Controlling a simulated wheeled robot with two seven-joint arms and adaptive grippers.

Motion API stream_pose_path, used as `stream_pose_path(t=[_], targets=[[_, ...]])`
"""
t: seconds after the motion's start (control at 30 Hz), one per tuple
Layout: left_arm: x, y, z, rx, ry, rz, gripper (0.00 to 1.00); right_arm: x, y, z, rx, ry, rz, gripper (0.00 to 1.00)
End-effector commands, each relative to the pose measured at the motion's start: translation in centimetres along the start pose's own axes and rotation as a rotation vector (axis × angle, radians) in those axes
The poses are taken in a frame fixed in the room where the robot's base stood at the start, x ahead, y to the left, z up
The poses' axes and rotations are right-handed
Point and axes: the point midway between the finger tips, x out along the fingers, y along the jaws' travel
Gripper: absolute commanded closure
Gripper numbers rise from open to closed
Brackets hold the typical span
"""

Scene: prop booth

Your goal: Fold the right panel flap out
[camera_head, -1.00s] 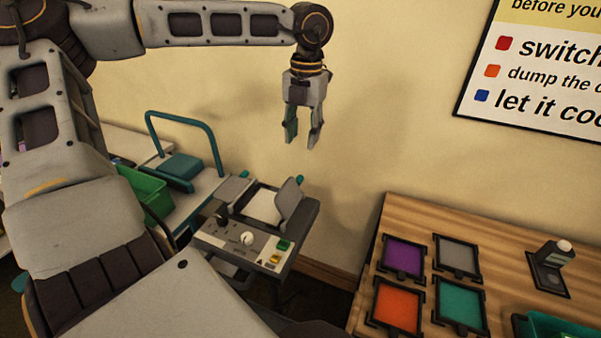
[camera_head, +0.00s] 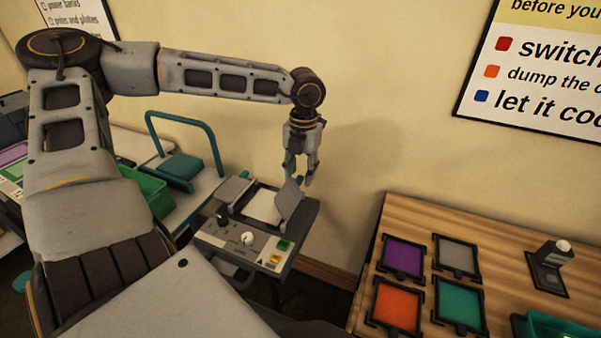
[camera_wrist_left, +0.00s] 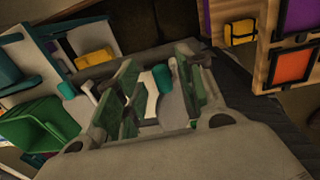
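The panel device (camera_head: 245,240) is a grey box with a pale recessed centre (camera_head: 264,207), a dial and small buttons. Its right panel flap (camera_head: 289,203) is grey and stands tilted up, with a teal knob (camera_head: 299,180) by its top. The left flap (camera_head: 233,189) lies nearly flat. My left gripper (camera_head: 299,181) points down over the right flap, fingers apart around or just in front of the knob; contact is unclear. In the left wrist view, a teal piece (camera_wrist_left: 163,78) shows between the parted fingers (camera_wrist_left: 160,90). My right gripper is out of view.
A wooden table (camera_head: 380,235) with coloured framed tiles and a small black switch unit (camera_head: 550,267) stands at right. A green bin (camera_head: 148,190) and a teal-handled cart (camera_head: 200,195) stand left of the device. The wall is close behind.

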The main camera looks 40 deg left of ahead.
Motion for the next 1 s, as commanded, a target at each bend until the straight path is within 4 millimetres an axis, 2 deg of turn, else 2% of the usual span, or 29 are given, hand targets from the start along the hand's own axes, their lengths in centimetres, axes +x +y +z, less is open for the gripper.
stream_pose_path(t=[0.2,0.43,0.47,0.77,1.0], targets=[[0.7,0.0,0.0,0.0,0.001,0.001,0.61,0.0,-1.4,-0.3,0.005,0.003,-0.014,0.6],[0.7,0.0,0.0,0.0,0.001,0.001,0.61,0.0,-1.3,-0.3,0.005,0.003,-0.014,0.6],[0.7,0.0,0.0,0.0,0.0,0.001,0.62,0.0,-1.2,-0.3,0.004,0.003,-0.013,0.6],[0.7,0.0,0.0,0.0,0.001,0.001,1.0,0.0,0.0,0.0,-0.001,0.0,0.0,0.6],[0.7,0.0,0.0,0.0,0.001,0.001,1.0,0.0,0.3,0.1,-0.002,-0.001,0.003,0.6]])
